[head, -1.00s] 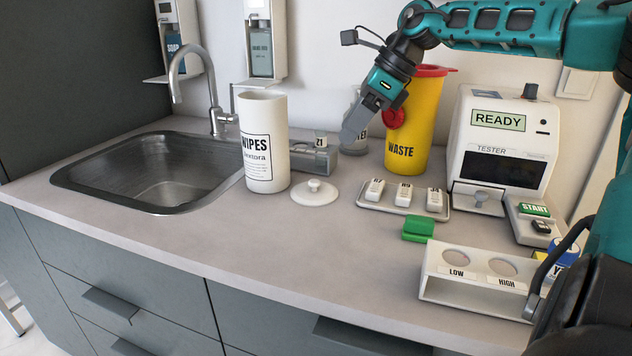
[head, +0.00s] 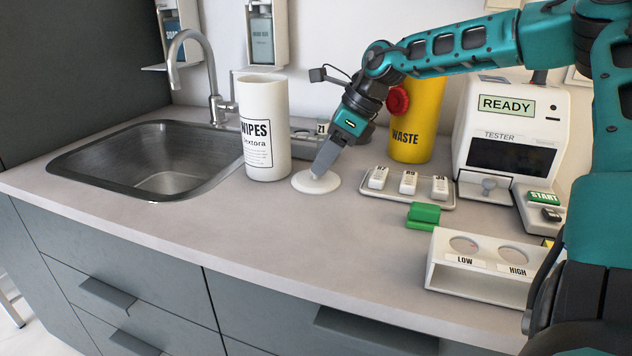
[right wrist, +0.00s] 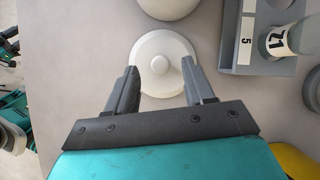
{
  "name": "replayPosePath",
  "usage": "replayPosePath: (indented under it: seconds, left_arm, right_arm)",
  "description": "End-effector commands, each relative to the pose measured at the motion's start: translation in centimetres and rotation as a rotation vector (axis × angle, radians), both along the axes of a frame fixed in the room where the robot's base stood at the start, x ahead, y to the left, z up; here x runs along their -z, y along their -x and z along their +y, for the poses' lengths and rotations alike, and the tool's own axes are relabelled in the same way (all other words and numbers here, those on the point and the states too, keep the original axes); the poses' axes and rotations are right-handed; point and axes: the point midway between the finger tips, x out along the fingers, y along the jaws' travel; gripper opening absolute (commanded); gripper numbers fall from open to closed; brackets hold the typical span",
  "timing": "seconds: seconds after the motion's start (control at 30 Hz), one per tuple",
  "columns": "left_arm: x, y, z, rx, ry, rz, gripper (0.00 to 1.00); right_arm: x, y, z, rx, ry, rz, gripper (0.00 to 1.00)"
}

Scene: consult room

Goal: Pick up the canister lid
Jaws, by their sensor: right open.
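The canister lid (head: 316,182) is a flat white disc with a small knob on top. It lies on the counter just right of the white wipes canister (head: 265,128). My right gripper (head: 318,174) reaches down over the lid in the head view and hides part of its knob. In the right wrist view the lid (right wrist: 164,74) lies between and just beyond the two fingers of the open gripper (right wrist: 158,84), with the knob (right wrist: 160,64) roughly centred. Whether the fingers touch the lid cannot be told. My left gripper is not in view.
A sink (head: 150,165) with a tap lies left of the canister. Right of the lid are a tray (head: 447,203) with labelled white pieces, a green clip (head: 422,216), a LOW/HIGH holder (head: 478,284) and a tester (head: 510,140). A yellow waste bin (head: 417,125) stands behind. The front counter is clear.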

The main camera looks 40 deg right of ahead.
Motion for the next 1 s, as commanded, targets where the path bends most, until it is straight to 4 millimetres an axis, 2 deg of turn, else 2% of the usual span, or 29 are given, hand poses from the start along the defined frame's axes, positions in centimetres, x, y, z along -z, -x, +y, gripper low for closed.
replayPosePath:
  seconds: [0.03, 0.13, 0.43, 1.0]
  left_arm:
    - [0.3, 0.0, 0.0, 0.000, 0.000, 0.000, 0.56]
    - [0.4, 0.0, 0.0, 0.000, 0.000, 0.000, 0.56]
    - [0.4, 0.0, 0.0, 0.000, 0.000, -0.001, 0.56]
    - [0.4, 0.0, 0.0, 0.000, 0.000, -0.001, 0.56]
  right_arm:
    - [0.8, -0.2, 0.2, 0.000, 0.001, 0.003, 0.53]
    - [1.5, -0.6, 0.5, 0.000, 0.001, 0.002, 0.53]
    - [1.8, -0.9, 0.6, 0.000, 0.000, -0.001, 0.53]
    - [1.8, -0.9, 0.6, 0.000, 0.000, -0.001, 0.00]
